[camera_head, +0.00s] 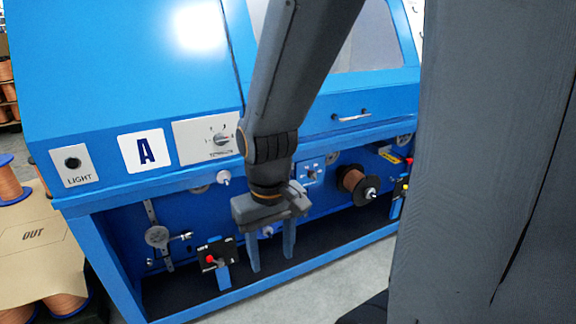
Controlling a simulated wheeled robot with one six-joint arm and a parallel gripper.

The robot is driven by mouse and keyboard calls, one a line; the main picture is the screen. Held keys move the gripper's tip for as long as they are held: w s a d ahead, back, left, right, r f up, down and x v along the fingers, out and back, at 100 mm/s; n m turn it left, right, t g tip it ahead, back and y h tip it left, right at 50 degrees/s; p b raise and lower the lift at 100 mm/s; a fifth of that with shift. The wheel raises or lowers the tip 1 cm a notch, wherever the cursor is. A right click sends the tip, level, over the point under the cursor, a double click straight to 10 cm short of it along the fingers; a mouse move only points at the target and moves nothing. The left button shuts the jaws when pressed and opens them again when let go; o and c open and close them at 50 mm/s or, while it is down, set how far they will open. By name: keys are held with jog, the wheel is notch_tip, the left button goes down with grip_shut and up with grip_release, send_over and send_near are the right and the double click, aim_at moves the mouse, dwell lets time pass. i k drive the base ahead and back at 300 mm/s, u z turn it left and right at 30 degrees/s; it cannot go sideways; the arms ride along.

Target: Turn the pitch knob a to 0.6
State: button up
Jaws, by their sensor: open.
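A small white dial plate with a knob (311,174) is on the blue machine front, just right of my gripper; its lettering is too small to read, so I cannot tell if it is the pitch knob. A larger white plate above and left carries a grey knob (221,140) with printed marks and a word that looks like TENSION. My gripper (271,257) points downward in front of the machine's lower bay, its two fingers apart and empty. It touches neither knob as far as I can see. My arm hides part of the panel between the plates.
A copper spool (352,181) sits right of my gripper. A red-knobbed black unit (212,258) stands lower left.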

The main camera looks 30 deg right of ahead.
aim_at(311, 174)
jog(key=u, duration=2.15)
jog(key=k, duration=1.45)
jog(key=z, duration=2.15)
jog(key=i, duration=0.5)
jog(key=z, duration=0.1)
